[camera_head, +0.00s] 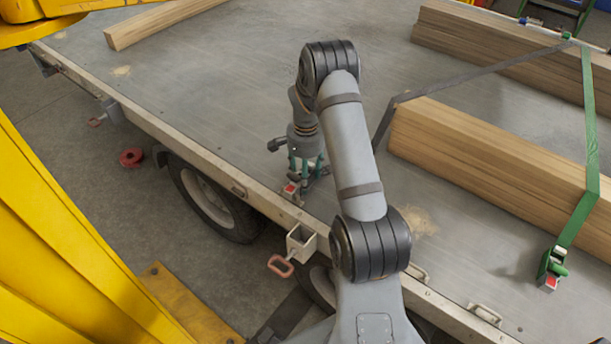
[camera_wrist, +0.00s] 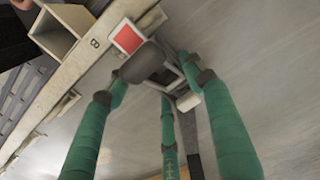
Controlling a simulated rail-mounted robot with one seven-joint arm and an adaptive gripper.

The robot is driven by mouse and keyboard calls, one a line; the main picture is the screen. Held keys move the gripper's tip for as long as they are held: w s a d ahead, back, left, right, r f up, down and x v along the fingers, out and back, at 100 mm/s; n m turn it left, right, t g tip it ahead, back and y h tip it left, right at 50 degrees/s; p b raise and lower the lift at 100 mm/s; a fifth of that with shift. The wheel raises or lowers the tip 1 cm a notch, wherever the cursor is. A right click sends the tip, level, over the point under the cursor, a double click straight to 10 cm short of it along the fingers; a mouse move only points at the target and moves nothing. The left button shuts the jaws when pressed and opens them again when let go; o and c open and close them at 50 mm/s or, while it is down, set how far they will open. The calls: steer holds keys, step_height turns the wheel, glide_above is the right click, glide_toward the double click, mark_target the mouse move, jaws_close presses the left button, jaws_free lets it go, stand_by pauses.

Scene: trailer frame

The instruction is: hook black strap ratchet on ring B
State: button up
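The black strap ratchet (camera_wrist: 150,62), dark with a red label, lies at the trailer's edge by the painted letter B (camera_wrist: 95,43) in the wrist view. In the head view only its red label (camera_head: 290,188) shows clearly. My gripper (camera_wrist: 158,75) has teal fingers closed around the ratchet, with fingertips on either side of it. It points down at the deck edge; it also shows in the head view (camera_head: 303,170). The black strap (camera_head: 480,72) runs over the beams towards the ratchet. Ring B is hidden behind the ratchet, and I cannot tell whether the hook touches it.
A stake pocket (camera_head: 300,243) with a red handle juts from the trailer edge. Other rings (camera_head: 485,315) sit along the rail. Wooden beams (camera_head: 490,150) lie on the right, crossed by a green strap (camera_head: 588,130) with its own ratchet (camera_head: 552,265).

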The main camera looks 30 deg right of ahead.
steer(key=o, duration=0.5)
steer(key=shift+c, duration=0.2)
step_height(320, 180, up, 12)
stand_by(0.4)
